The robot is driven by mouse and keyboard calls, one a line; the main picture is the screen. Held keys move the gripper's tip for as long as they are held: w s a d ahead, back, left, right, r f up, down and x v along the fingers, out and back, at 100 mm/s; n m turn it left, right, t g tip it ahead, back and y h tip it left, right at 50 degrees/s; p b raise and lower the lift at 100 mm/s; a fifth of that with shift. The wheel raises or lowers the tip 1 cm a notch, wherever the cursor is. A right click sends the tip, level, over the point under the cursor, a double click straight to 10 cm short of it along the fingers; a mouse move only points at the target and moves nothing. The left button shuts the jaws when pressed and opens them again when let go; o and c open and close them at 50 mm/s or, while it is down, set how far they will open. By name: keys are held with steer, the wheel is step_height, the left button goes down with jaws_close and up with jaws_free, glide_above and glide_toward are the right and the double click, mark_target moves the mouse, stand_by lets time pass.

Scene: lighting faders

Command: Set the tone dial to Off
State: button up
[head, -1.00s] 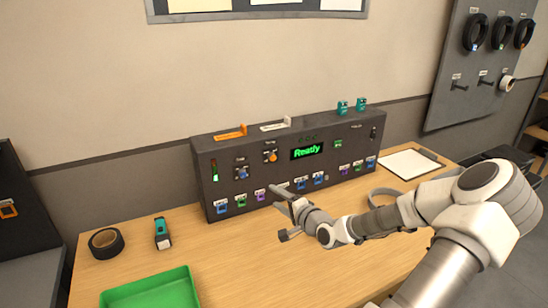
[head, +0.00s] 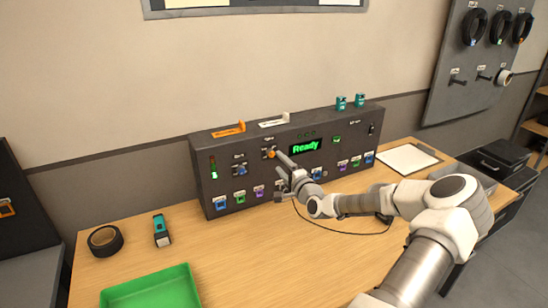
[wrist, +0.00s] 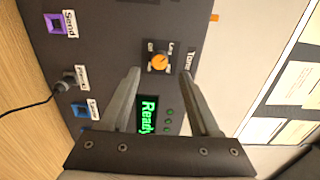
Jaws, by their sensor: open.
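The tone dial (head: 268,153) is an orange knob on the upper front of the dark console (head: 225,189). In the wrist view the tone dial (wrist: 159,62) sits below a "Tone" label, with smaller position labels beside it; I cannot tell surely which one it points at. My gripper (head: 279,160) is in front of the console, close to the dial. In the wrist view my gripper (wrist: 160,69) is open, with one finger to each side of the knob. The fingers appear apart from it, and nothing is between them but the dial ahead.
A green "Ready" display (head: 306,146) is right of the dial, and a blue knob (head: 240,170) left. Coloured sockets line the console's lower edge. A black cable (wrist: 28,105) runs from a plug there. A green tray (head: 150,290) and black tape roll (head: 104,241) are on the table.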

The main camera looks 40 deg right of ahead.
mark_target(272, 155)
steer(key=shift+x, duration=2.7)
steer(key=shift+c, duration=0.3)
jaws_close()
